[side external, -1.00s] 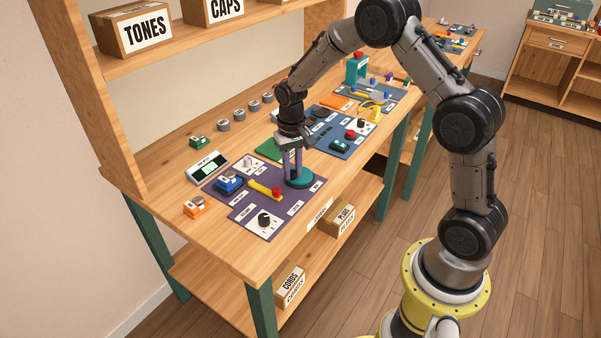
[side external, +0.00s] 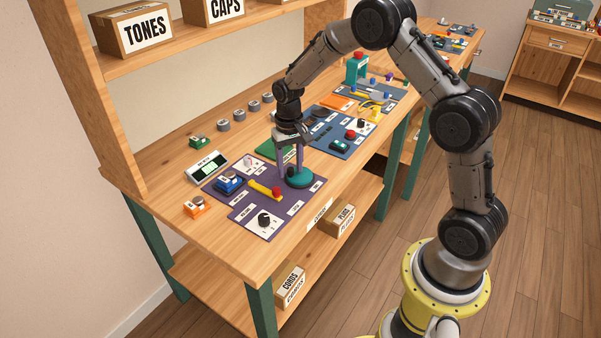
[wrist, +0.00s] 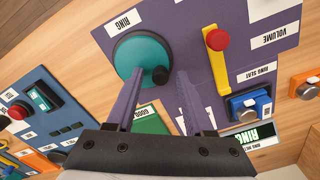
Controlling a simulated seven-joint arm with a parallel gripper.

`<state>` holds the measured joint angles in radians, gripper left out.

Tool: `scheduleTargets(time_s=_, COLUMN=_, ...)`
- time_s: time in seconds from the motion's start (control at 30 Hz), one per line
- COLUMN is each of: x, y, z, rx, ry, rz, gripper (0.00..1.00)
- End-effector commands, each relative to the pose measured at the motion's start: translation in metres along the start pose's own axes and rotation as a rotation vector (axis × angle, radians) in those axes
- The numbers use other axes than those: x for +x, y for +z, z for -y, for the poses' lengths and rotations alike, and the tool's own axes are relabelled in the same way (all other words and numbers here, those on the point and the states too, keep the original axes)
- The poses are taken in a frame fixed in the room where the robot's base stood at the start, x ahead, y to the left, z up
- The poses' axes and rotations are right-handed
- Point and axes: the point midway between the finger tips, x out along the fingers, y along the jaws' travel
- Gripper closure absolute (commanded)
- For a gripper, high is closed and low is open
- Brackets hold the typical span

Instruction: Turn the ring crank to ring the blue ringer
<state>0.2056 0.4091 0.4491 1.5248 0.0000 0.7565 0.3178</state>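The ring crank is a teal disc (side external: 302,180) with a black knob, on the purple panel. In the wrist view the disc (wrist: 138,56) sits under a RING label, and its knob (wrist: 161,75) is at the side nearest my gripper. My gripper (wrist: 156,76) is open, with a purple-grey finger on either side of the knob and a gap to each. In the side view my gripper (side external: 290,176) reaches down at the disc's left edge. The blue ringer (side external: 228,183) sits at the panel's left; in the wrist view it (wrist: 250,106) is beside the RING SEAT label.
A yellow lever with a red knob (side external: 277,193) lies between crank and ringer. A black dial (side external: 264,220) is at the panel's front. An orange device (side external: 195,207) and a meter with a green screen (side external: 208,168) stand left. A blue panel (side external: 338,138) lies beyond the crank.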

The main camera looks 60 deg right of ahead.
Motion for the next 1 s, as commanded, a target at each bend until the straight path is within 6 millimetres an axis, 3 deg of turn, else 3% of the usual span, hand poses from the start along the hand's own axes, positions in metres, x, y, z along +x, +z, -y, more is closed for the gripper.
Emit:
scheduleTargets(time_s=0.27, x=-0.005, y=0.0, z=0.0, rx=0.0, ry=0.0, rz=0.0, gripper=0.47)
scheduleTargets(time_s=1.0, x=-0.059, y=0.0, z=0.0, rx=0.0, ry=0.0, rz=0.0, gripper=0.47)
